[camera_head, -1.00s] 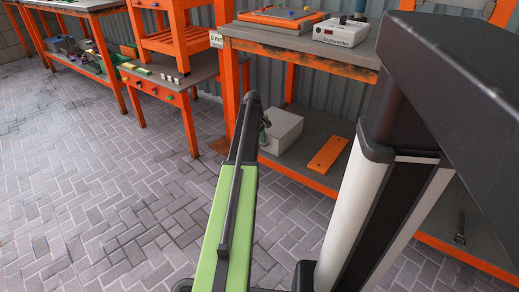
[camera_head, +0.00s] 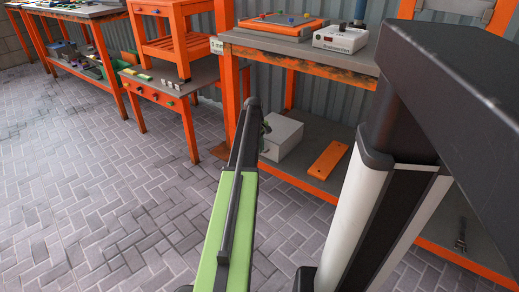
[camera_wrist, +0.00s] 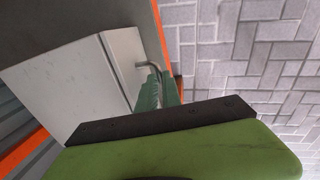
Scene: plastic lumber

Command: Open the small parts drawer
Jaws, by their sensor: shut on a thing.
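The small parts drawer shows as a white box (camera_head: 283,138) on the lower shelf of the orange workbench. In the wrist view the white box (camera_wrist: 75,85) fills the left, and a bent grey handle (camera_wrist: 146,66) sticks out from its right-hand face. My gripper (camera_wrist: 155,90) has its green fingers at this handle and is shut on it. The fingers partly hide the handle. In the head view my gripper (camera_head: 265,128) is mostly behind my arm, at the box's left side. I cannot tell whether the drawer front stands out from the box.
An orange bar (camera_head: 328,160) lies on the same shelf, right of the box. The workbench top (camera_head: 290,40) above carries a white device (camera_head: 340,39) and an orange board (camera_head: 280,24). A smaller orange table (camera_head: 168,80) stands further left. The paved floor (camera_head: 100,190) at left is open.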

